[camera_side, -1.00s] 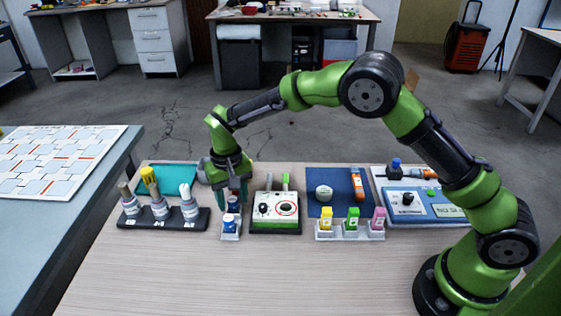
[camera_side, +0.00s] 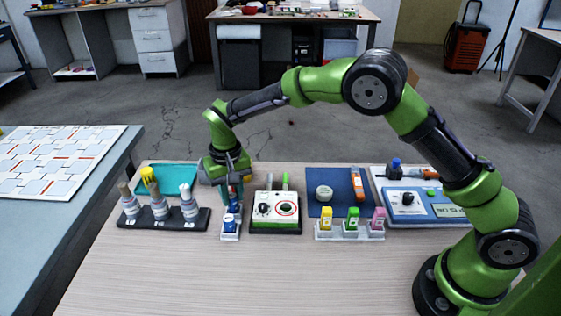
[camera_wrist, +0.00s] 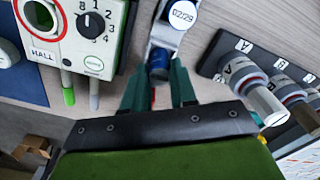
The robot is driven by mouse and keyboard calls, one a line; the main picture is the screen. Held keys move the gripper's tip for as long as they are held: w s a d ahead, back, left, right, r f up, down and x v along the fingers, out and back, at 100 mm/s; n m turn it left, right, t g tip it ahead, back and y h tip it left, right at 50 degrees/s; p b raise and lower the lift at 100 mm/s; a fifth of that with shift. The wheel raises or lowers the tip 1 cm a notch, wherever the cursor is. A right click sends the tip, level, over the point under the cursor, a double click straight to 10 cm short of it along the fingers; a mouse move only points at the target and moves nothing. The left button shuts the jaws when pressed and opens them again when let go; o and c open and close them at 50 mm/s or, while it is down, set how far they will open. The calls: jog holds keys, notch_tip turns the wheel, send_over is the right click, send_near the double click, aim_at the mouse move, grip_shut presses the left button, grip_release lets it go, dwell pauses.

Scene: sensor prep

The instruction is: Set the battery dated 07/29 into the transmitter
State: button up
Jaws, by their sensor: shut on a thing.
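A small white holder (camera_side: 230,236) with blue batteries stands left of centre on the table. One battery (camera_wrist: 182,16) in the wrist view has a white label ending in "/29"; its first digits are hard to read. My gripper (camera_side: 232,200) points down at the rear of the holder. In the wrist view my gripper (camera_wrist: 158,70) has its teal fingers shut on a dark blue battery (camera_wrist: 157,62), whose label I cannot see. I cannot tell whether it still touches the holder. No box is legibly marked as the transmitter; a blue box with a display (camera_side: 450,210) stands at right.
A white-and-green dial box marked HALL (camera_side: 274,208) stands just right of the holder. A black rack with lettered plugs (camera_side: 165,218) is close on the left. Yellow, green and pink blocks (camera_side: 350,232) stand in white holders to the right. The front table is clear.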

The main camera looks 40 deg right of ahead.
jog(key=shift+r, duration=2.2)
jog(key=shift+w+d+r, duration=0.1)
jog(key=shift+r, duration=0.2)
jog(key=s+d+r, duration=0.3)
jog(key=d+r, duration=0.1)
jog(key=s+d+f, duration=0.3)
jog(key=s+f, duration=0.2)
jog(key=s, duration=0.2)
jog(key=shift+s+d, duration=0.25)
jog(key=shift+d, duration=0.1)
jog(key=shift+f, duration=1.2)
dwell(0.5)
